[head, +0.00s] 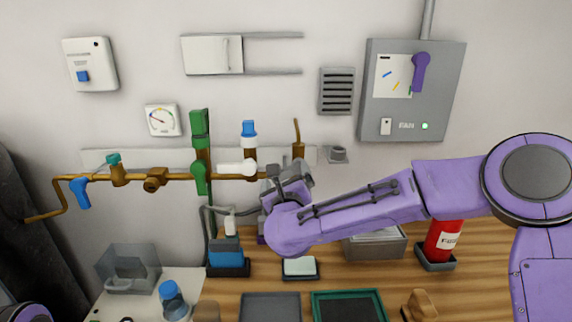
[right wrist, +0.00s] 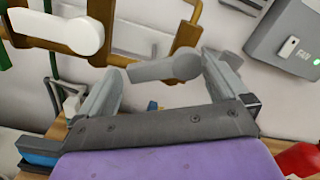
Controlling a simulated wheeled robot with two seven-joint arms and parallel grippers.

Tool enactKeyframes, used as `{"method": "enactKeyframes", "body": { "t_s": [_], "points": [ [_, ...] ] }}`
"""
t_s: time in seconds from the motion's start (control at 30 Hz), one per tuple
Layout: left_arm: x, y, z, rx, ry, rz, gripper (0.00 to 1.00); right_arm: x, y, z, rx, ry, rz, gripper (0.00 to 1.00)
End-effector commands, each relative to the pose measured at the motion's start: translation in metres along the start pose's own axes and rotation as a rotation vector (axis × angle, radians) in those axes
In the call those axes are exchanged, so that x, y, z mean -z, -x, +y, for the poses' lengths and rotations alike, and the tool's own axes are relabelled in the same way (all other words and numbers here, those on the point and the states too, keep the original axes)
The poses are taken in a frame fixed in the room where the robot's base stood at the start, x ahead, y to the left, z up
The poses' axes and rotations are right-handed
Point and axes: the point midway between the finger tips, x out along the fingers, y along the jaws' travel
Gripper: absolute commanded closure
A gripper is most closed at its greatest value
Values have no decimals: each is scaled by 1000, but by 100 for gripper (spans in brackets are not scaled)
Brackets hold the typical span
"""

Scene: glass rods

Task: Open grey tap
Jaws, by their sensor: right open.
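The grey tap's lever (right wrist: 165,68) shows in the right wrist view, lying roughly sideways below a brown pipe fitting (right wrist: 188,38). My right gripper (right wrist: 162,70) is open, with one finger at each end of the lever. I cannot tell whether either finger touches it. In the head view my right gripper (head: 286,181) is at the right end of the brown pipe, below an upright brown fitting (head: 298,151). There the gripper largely hides the grey tap. My left gripper is out of view.
A white tap (head: 238,168) sits just left of my right gripper; its lever also shows in the wrist view (right wrist: 70,32). Green (head: 200,178) and blue (head: 80,192) taps are further left.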

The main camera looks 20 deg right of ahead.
Motion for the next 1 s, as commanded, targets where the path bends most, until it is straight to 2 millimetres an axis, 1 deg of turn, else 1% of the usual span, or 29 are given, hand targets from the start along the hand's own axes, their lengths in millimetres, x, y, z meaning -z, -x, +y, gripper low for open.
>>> {"method": "enactKeyframes", "body": {
  "t_s": [0.03,0.1,0.2,0.3,0.53,0.57,0.6,0.67,0.7,0.73,0.77,1.0],
  "points": [
    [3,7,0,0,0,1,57,-2,-11,-1,1,0,3,0],
    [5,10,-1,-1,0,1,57,-2,-23,-1,1,0,3,0],
    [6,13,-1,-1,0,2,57,-1,-36,-1,1,0,2,0],
    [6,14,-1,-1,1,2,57,0,-42,-1,1,0,1,0],
    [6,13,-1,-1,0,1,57,2,-43,-2,3,0,2,0],
    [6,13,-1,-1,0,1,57,2,-43,-2,3,0,2,6],
    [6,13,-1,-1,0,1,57,2,-43,-2,3,0,2,20],
    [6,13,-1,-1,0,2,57,2,-43,-2,3,0,2,39],
    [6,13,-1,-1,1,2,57,2,-43,-2,3,0,2,52],
    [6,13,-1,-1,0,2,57,2,-43,-2,3,0,2,62],
    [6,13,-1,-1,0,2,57,2,-43,-2,3,0,2,65],
    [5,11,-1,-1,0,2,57,3,-43,-1,3,28,2,65]
  ]
}}
